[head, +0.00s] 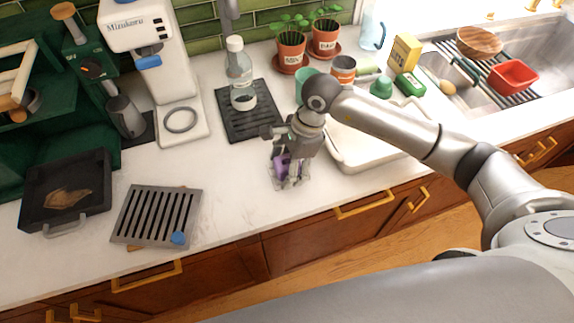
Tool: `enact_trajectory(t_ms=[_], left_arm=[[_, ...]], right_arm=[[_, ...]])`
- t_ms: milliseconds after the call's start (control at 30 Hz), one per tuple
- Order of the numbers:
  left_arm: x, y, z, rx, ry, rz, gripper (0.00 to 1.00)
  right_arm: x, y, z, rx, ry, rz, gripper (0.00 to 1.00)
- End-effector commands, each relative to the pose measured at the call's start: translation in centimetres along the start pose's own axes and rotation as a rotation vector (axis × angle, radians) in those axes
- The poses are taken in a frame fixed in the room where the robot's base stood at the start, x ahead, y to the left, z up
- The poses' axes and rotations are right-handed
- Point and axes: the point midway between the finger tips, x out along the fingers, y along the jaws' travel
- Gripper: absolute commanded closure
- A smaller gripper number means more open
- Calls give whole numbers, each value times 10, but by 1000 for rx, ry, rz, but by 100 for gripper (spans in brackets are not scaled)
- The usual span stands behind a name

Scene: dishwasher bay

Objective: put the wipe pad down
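A small purple pad (282,167), which I take for the wipe pad, shows at the fingers of my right gripper (291,182). The gripper points down over the white counter near its front edge, with its fingers around the pad. The fingers partly hide the pad. I cannot tell whether the pad touches the counter. My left gripper is not in view.
A black slatted mat (248,123) with a clear bottle (238,70) is behind the gripper. A white tray (365,158) is to its right, partly under my arm. A metal slatted rack (125,222) lies left. Counter between rack and gripper is clear.

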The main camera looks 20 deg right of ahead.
Motion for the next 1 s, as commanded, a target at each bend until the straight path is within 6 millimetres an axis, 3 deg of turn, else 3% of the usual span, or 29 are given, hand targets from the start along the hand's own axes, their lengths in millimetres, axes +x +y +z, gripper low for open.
enact_trajectory(t_ms=[267,400,700,1000], left_arm=[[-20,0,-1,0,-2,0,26],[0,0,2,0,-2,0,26],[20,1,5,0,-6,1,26],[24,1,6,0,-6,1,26]], right_arm=[[-16,0,4,1,1,0,35],[-41,-3,1,-3,2,-10,35],[-107,-2,3,-1,0,-7,35],[-132,-1,3,-1,0,-2,35]])
